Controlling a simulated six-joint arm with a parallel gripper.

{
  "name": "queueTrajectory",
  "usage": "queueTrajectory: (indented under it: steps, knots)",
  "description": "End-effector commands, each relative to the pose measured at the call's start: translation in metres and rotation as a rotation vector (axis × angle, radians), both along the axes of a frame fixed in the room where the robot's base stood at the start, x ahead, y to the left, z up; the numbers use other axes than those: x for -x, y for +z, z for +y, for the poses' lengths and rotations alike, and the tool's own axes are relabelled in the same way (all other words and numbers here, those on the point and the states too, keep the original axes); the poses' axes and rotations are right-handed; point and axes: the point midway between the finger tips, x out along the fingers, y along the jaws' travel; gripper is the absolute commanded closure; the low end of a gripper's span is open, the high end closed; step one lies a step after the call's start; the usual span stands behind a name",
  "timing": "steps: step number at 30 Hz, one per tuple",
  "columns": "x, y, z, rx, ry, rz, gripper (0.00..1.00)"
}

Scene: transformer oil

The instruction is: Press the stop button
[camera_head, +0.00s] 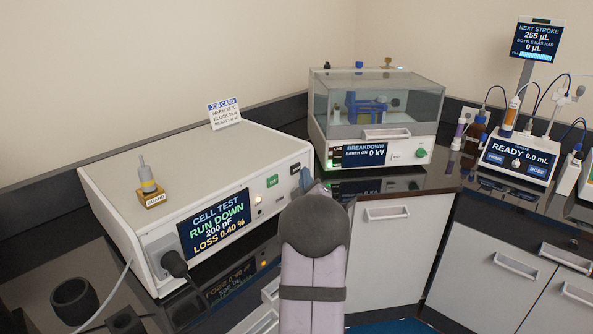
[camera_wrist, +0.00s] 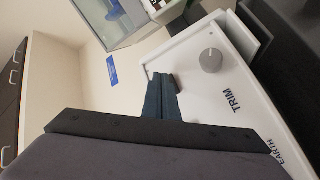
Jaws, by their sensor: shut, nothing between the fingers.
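The white cell test unit (camera_head: 205,172) stands on the bench at left in the head view. Its screen (camera_head: 214,222) reads "CELL TEST RUN DOWN 200 pF LOSS 0.40 %". A green button (camera_head: 272,181) is right of the screen, and a small dark label or button (camera_head: 295,169), too small to read, is at the panel's right end. My gripper (camera_head: 306,179) is shut and empty, close to that end. In the wrist view my gripper (camera_wrist: 163,88) overlaps a white panel with a grey knob (camera_wrist: 211,60). I cannot tell whether the fingertips touch anything. No stop button is clearly readable.
The breakdown tester (camera_head: 375,120) stands behind at right. A dosing unit (camera_head: 517,155) and bottles are farther right.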

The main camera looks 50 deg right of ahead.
Motion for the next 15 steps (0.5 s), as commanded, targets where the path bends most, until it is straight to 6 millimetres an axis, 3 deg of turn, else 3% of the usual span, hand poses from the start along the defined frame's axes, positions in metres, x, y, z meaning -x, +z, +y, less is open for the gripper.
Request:
queueTrajectory:
  steps: [7,15]
  knots:
    - [0.006,-0.001,0.000,0.000,-0.001,0.001,1.00]
    - [0.029,-0.001,-0.001,-0.001,-0.004,0.000,1.00]
